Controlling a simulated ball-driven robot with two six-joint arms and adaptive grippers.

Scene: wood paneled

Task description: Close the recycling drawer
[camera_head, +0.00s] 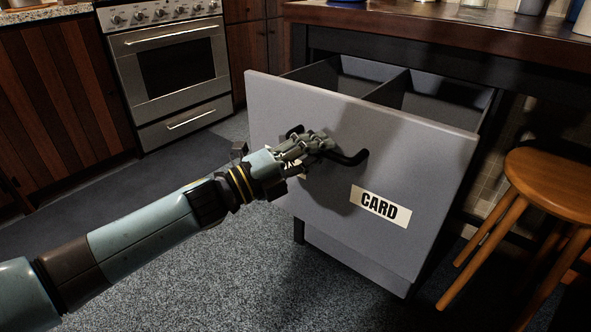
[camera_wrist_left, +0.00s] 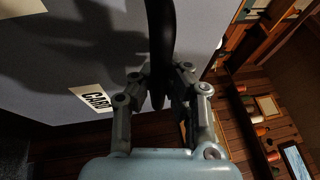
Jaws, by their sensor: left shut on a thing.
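The grey recycling drawer (camera_head: 420,165) stands pulled out from under the wooden counter, with its divided inside showing at the top. A second label is mostly hidden behind my gripper. My left gripper (camera_head: 322,143) is at the black handle (camera_head: 352,158) on the drawer front. In the left wrist view my left gripper (camera_wrist_left: 162,95) is shut on the dark handle (camera_wrist_left: 160,45). My right gripper is not in view.
A wooden stool (camera_head: 550,183) stands to the right of the drawer. A steel oven (camera_head: 172,68) and wooden cabinets (camera_head: 60,95) are at the back left. The wooden counter (camera_head: 440,28) overhangs the drawer. The grey floor (camera_head: 240,275) in front is clear.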

